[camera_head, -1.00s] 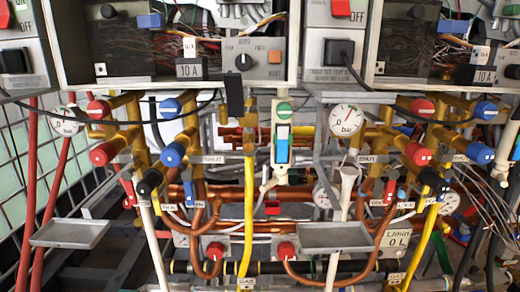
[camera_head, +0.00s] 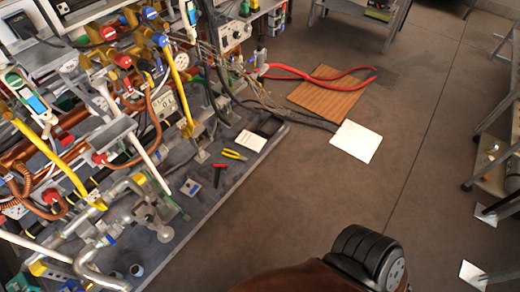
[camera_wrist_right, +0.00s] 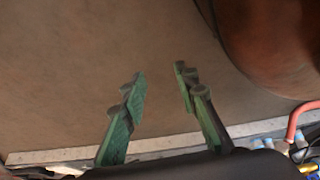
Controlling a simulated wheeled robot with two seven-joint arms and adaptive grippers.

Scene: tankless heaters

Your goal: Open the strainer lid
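I cannot make out a strainer lid for certain. Grey metal pipework with fittings (camera_head: 148,212) stands low on the heater rig at the lower left of the head view. My right gripper (camera_wrist_right: 160,74) shows in the right wrist view. Its two green fingers are apart with nothing between them, above bare brown floor. Neither gripper shows in the head view, and my left gripper is in no current view.
The rig's grey base tray (camera_head: 232,172) holds yellow-handled pliers (camera_head: 234,155) and a white card (camera_head: 251,140). A brown board (camera_head: 326,97), red hose (camera_head: 300,73) and white sheet (camera_head: 356,141) lie on the floor. A metal frame (camera_head: 490,150) stands right. The middle floor is clear.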

